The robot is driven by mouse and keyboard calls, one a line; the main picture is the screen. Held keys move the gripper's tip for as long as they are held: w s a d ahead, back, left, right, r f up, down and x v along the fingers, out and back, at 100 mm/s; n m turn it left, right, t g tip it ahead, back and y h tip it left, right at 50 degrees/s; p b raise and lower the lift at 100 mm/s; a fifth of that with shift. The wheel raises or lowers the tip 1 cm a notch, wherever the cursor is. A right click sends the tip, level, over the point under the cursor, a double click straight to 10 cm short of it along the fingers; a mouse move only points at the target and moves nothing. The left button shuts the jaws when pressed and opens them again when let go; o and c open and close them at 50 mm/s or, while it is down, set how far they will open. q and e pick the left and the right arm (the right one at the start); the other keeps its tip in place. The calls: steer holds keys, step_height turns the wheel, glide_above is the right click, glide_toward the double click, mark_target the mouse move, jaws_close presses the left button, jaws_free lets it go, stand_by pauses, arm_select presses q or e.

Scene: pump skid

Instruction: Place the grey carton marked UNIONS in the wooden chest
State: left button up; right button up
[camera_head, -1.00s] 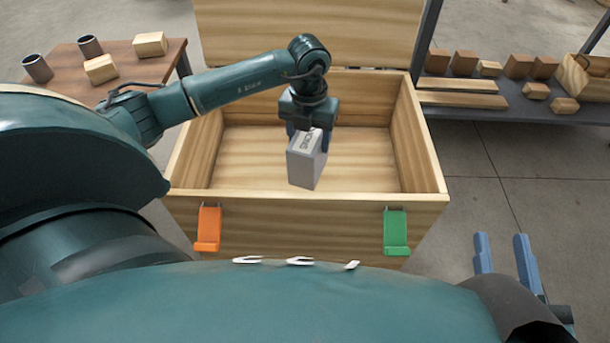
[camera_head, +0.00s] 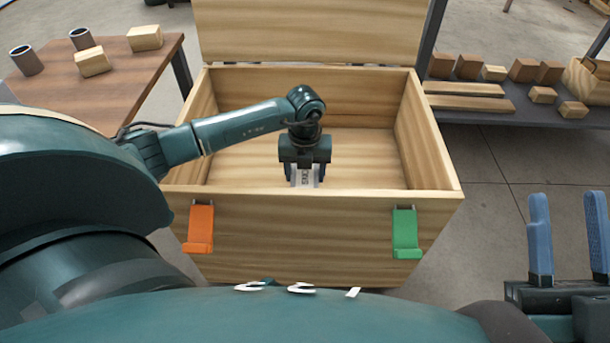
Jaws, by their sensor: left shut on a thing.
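The open wooden chest (camera_head: 320,235) stands in front of me with its lid (camera_head: 310,32) raised at the back. My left gripper (camera_head: 305,180) points down inside the chest opening and is shut on the grey carton (camera_head: 306,176). Only the carton's top with part of its lettering shows; its lower part is hidden behind the front wall, so I cannot tell whether it touches the chest floor. My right gripper (camera_head: 568,240) is at the right, outside the chest, with its two blue fingers apart and nothing between them.
An orange latch (camera_head: 200,229) and a green latch (camera_head: 405,233) hang on the chest front. A wooden table (camera_head: 120,75) at left holds grey cylinders and wooden blocks. A shelf (camera_head: 500,112) at right holds several blocks and planks. Floor right of the chest is clear.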

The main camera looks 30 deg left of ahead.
arm_select(q)
steer(key=shift+f, duration=0.15)
steer(key=o, duration=1.6)
steer(key=shift+o, duration=0.2)
arm_select(e)
steer(key=shift+r, duration=0.15)
arm_select(q)
step_height(320, 180, up, 12)
steer(key=p, duration=0.5)
steer(key=shift+p, duration=0.35)
arm_select(e)
steer(key=shift+s+a+f+m+g+h, duration=0.1)
steer(key=shift+s+f+m+g+h, duration=0.15)
steer(key=shift+f+m+h, duration=0.45)
steer(key=shift+s+f+m+g+h, duration=0.1)
steer(key=shift+f+m+g+h, duration=0.35)
steer(key=shift+f+h, duration=0.45)
steer(key=shift+s+a+f+m+g+h, duration=0.1)
steer(key=shift+s+f+m+g+h, duration=0.1)
steer(key=shift+f+m+h, duration=0.6)
steer(key=shift+f, duration=0.15)
arm_select(q)
steer(key=shift+r, duration=0.2)
